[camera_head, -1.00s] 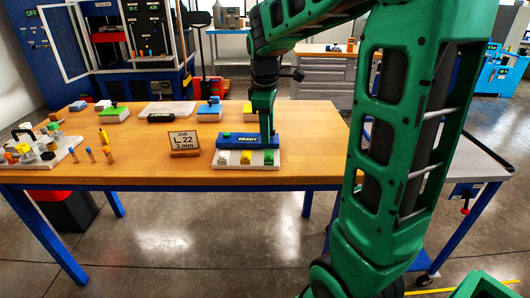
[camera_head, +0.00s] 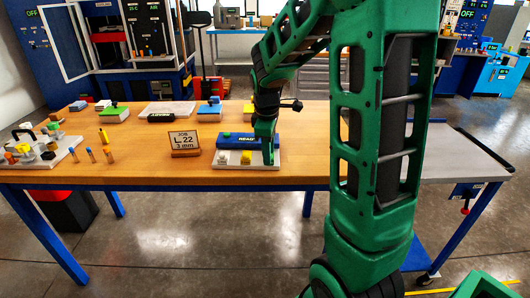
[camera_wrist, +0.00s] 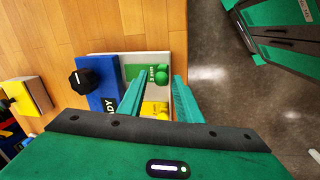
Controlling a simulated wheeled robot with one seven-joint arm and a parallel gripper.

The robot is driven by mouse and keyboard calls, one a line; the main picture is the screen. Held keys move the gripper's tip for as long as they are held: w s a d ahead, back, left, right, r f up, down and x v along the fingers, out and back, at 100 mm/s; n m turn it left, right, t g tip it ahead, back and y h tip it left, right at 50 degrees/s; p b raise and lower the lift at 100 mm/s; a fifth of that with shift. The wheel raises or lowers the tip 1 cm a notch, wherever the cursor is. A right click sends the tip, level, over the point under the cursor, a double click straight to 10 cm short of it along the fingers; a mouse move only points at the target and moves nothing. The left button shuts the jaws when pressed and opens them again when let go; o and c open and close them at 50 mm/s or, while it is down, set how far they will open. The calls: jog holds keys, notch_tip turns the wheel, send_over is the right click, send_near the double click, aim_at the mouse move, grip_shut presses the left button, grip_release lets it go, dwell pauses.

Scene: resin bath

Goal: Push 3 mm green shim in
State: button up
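The green shim (camera_wrist: 133,70) lies on the white base plate (camera_head: 232,165), marked 3 mm, with a round green knob. My gripper (camera_wrist: 160,80) is open, with its two teal fingertips on either side of the green knob in the wrist view; contact cannot be told. In the head view my gripper (camera_head: 268,160) covers the green shim. The yellow shim (camera_head: 246,158) sits beside it, and a white shim (camera_head: 224,158) is farther left. The blue READY block (camera_head: 232,141) stands along the back of the plate; it also shows in the wrist view (camera_wrist: 98,84).
A JOB sign reading L22 3 mm (camera_head: 185,143) stands left of the plate. Several coloured blocks line the table's back, and a tray (camera_head: 40,152) of small parts is at far left.

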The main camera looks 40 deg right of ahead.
grip_shut()
jog(key=shift+w+d, duration=0.6)
jog(key=shift+w, duration=0.25)
jog(key=shift+w+d, duration=0.6)
jog(key=shift+w, duration=0.2)
jog(key=shift+o, duration=1.5)
grip_release()
notch_tip(320, 180, up, 11)
jog(key=s+a, duration=0.1)
jog(key=shift+s+a+f, duration=0.15)
jog(key=shift+a+f, duration=0.05)
jog(key=shift+a, duration=0.1)
jog(key=shift+s, duration=0.1)
jog(key=s+a+f+m, duration=0.1)
jog(key=s+m, duration=0.4)
jog(key=s, duration=0.5)
jog(key=s+a+f+m+g+y, duration=0.1)
jog(key=s+f+m, duration=0.2)
jog(key=s, duration=0.7)
jog(key=s+a+f+m, duration=0.2)
jog(key=s+m, duration=0.4)
jog(key=s, duration=0.4)
jog(key=shift+s+f+m+y, duration=0.25)
jog(key=shift+f+m+y, duration=0.1)
jog(key=shift+m+y, duration=0.05)
